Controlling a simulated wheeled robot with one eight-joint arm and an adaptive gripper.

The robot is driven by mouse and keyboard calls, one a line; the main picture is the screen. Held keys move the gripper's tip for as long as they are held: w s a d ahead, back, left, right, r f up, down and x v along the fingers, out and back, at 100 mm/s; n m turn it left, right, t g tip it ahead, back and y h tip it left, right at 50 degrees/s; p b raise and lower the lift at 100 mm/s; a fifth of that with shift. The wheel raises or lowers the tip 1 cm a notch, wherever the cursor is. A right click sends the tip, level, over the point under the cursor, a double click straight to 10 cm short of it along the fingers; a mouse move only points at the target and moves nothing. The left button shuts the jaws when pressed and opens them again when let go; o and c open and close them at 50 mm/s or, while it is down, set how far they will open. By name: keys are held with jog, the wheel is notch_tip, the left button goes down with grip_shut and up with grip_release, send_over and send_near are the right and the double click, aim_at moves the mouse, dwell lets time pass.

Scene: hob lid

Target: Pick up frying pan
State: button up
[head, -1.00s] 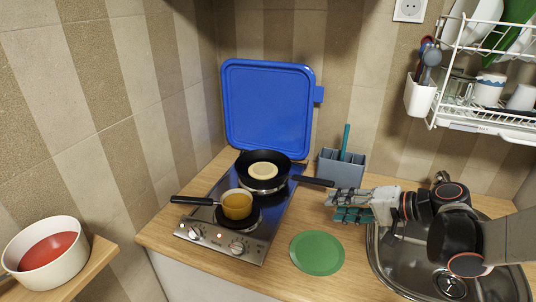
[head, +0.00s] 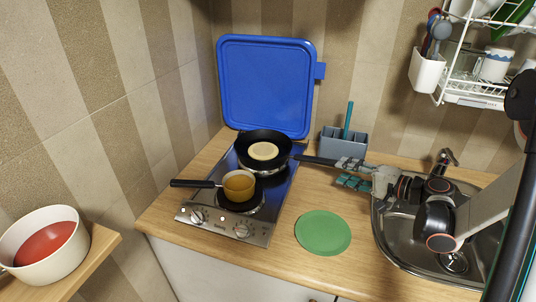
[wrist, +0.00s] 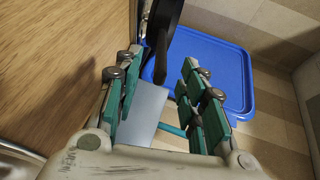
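The black frying pan (head: 283,151) sits on the rear burner of the hob, with a pale pancake (head: 264,151) in it. Its dark handle (head: 312,159) points right, toward my gripper. My gripper (head: 343,172) is open at the handle's end, above the worktop. In the wrist view the green-padded fingers (wrist: 157,92) are spread apart. The pan's dark handle (wrist: 161,45) runs down toward the gap between them, with nothing clearly clamped. I cannot tell how far the handle's end reaches between the pads.
A small saucepan (head: 239,186) of orange-yellow food stands on the front burner. A blue panel (head: 266,85) stands upright behind the hob. A grey utensil holder (head: 342,145) is close behind my gripper. A green disc (head: 323,232) lies on the worktop, left of the sink (head: 415,257).

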aim_at(328, 164)
jog(key=shift+b+x, duration=1.1)
jog(key=shift+x, duration=2.1)
jog(key=shift+w+d+r, duration=0.1)
jog(key=shift+w+r, duration=0.05)
jog(key=shift+r, duration=0.1)
grip_shut()
